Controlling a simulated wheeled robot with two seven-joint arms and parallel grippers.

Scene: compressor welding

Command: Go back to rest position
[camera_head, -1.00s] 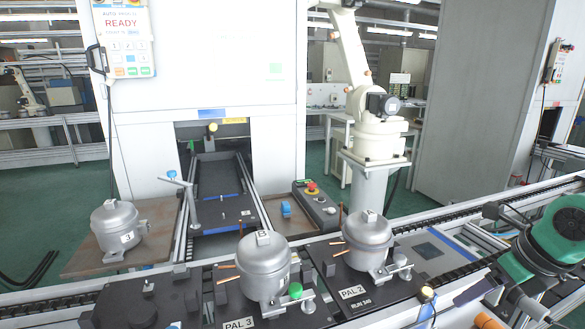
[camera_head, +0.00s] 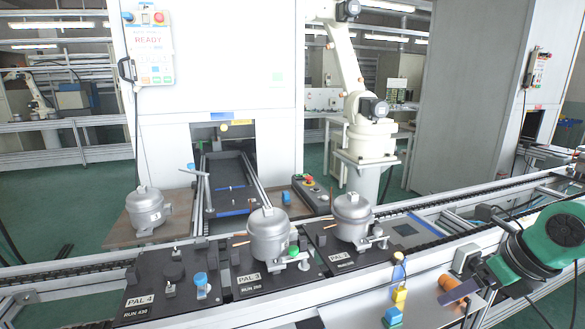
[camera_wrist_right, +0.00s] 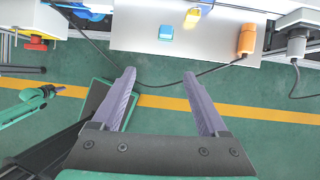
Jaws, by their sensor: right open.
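My right gripper (camera_head: 472,298) is at the lower right in the head view, at the end of a green arm, beside the near work shelf. My left gripper does not show in the head view. A green and black arm part (camera_wrist_right: 40,97) shows at the left edge of the right wrist view, but I cannot tell its jaws.
Compressors stand on pallets PAL 3 (camera_head: 252,290) and PAL 2 (camera_head: 345,265) on the conveyor; another compressor (camera_head: 147,210) stands on a side table. PAL 4 (camera_head: 140,300) bears no compressor. The near shelf (camera_wrist_right: 215,40) holds an orange cylinder (camera_wrist_right: 246,38) and small coloured blocks.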

